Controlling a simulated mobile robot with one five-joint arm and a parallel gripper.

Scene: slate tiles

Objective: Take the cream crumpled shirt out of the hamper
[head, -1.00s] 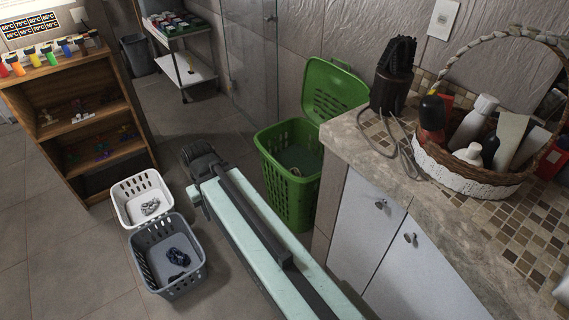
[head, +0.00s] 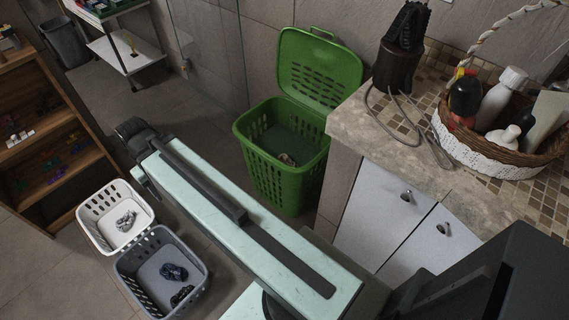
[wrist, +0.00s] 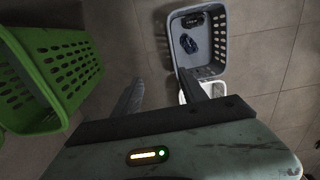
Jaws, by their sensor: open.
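The green hamper (head: 281,180) stands on the floor beside the counter, its lid (head: 320,66) open and leaning back. In the wrist view the hamper (wrist: 50,75) is at the left edge, and I cannot see the cloth there. My gripper (wrist: 160,78) is open and empty, to the right of the hamper in that view, with its fingers apart above the floor.
A white basket (head: 92,213) with a grey cloth and a grey basket (head: 129,272) with dark cloths stand at lower left; the grey one (wrist: 217,60) also shows in the wrist view. The stone counter (head: 362,129) with a wicker basket (head: 490,156) borders the hamper's right.

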